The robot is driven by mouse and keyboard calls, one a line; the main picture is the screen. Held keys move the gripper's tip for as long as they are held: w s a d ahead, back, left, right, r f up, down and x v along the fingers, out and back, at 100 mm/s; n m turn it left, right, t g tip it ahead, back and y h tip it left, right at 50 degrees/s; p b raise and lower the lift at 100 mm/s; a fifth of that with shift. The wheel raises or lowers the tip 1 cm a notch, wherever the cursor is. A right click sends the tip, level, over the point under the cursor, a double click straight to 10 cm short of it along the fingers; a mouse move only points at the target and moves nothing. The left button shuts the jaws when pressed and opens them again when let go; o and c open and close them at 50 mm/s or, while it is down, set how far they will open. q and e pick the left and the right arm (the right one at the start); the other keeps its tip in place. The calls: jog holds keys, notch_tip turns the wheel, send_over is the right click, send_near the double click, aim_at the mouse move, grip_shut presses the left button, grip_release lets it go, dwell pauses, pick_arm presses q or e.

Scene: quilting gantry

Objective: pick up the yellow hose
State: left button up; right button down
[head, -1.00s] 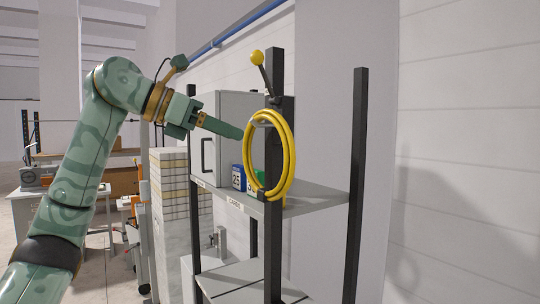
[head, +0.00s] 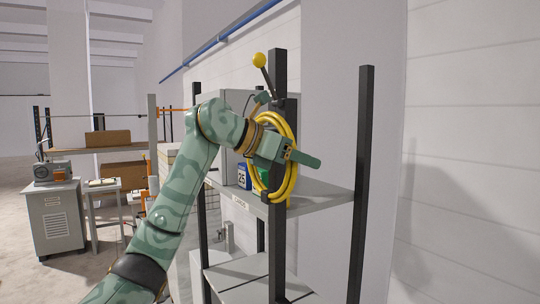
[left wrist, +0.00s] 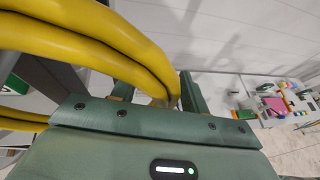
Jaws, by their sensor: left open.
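The yellow hose (head: 291,183) is a coil hanging upright against the dark front post of a grey shelf rack in the head view. My left gripper (head: 309,160) is in front of the coil and hides part of its middle. In the left wrist view, thick loops of the yellow hose (left wrist: 95,35) cross the upper left, close over the gripper body. The open fingers of my left gripper (left wrist: 156,92) show there, and part of the hose reaches toward the space between them. I cannot tell whether they touch it. My right gripper is not in view.
The rack shelf (head: 318,198) holds a blue box (head: 242,177) marked 25 and a grey cabinet behind the coil. A yellow ball-ended lever (head: 259,60) stands above the coil. A dark post (head: 361,170) rises at right. The white wall at right is bare.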

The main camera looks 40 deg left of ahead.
pick_arm(q)
jog(key=shift+s+a, duration=0.15)
jog(key=shift+s, duration=0.1)
jog(key=c, duration=0.9)
grip_shut()
jog(key=shift+r, duration=0.1)
